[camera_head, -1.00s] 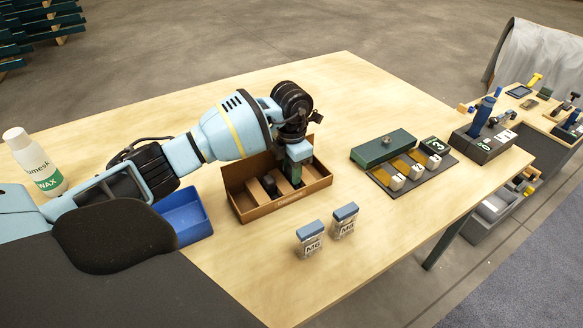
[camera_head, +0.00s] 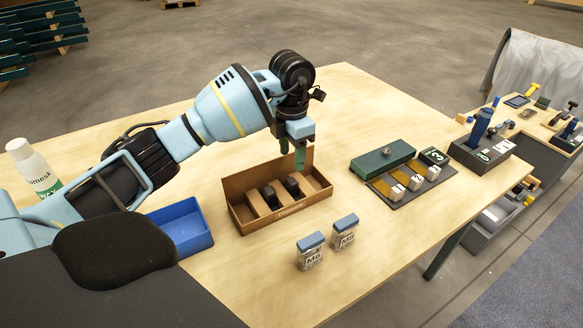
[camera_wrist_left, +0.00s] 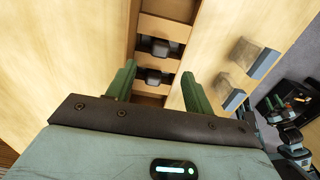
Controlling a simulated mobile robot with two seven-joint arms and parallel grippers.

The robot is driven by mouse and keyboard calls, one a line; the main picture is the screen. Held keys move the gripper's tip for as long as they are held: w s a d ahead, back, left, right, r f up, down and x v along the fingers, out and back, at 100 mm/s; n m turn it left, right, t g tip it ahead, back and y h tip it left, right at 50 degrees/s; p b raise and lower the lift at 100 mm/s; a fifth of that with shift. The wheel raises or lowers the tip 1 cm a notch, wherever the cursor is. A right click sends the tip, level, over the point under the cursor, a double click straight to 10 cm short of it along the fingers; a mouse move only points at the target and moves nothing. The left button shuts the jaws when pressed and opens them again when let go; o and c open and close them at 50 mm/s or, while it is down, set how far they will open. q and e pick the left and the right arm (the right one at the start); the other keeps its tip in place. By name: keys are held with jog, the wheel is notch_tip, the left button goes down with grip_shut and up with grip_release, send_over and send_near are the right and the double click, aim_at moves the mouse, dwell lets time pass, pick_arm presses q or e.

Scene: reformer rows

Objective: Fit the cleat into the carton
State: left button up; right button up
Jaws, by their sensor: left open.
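The brown cardboard carton (camera_head: 290,211) stands on the wooden bench, open at the top and split by dividers. Two black cleats sit in separate compartments: one cleat (camera_head: 270,195) left of the middle, another cleat (camera_head: 292,187) nearer the right. Both also show in the left wrist view, a cleat (camera_wrist_left: 158,47) and a cleat (camera_wrist_left: 154,77). The compartment at the carton's right end looks empty. My left gripper (camera_head: 300,158) is above the carton, pointing down. My right gripper is not seen.
A blue bin (camera_head: 183,228) is left of the carton. Two small labelled boxes (camera_head: 310,250) (camera_head: 344,232) stand in front. A dark tray with a green block (camera_head: 382,158) and white tags lies right. A white bottle (camera_head: 35,168) stands at far left.

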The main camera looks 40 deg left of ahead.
pick_arm(q)
jog(key=shift+r, duration=1.65)
